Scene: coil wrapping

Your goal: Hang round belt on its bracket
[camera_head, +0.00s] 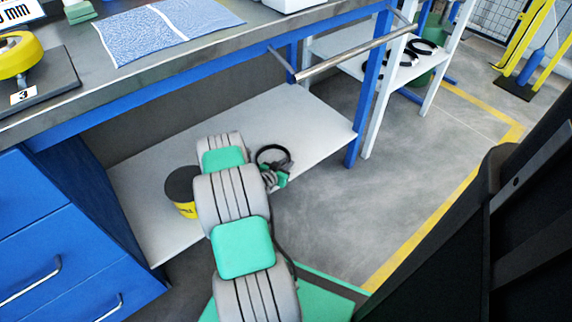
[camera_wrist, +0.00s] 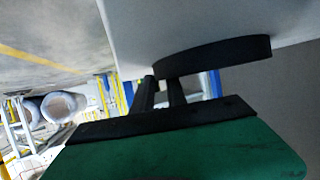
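The round belt (camera_head: 273,147) is a black ring at the lower shelf, on the far side of my gripper (camera_head: 278,170) in the head view. In the wrist view, the belt (camera_wrist: 225,53) is a thick dark band seen nearly edge-on. My gripper's two dark fingers (camera_wrist: 160,80) reach the band's left end, with a narrow gap between them. Whether they pinch the belt or only stand at it is unclear. A metal bar (camera_head: 345,53) juts from the bench's right side; I cannot tell if it is the belt's bracket.
The white lower shelf (camera_head: 310,115) holds a black-and-yellow can (camera_head: 183,190) left of my arm. The bench top (camera_head: 85,62) overhangs it, and a blue leg (camera_head: 367,90) stands at its right end. A white rack (camera_head: 350,68) with several black rings stands beyond.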

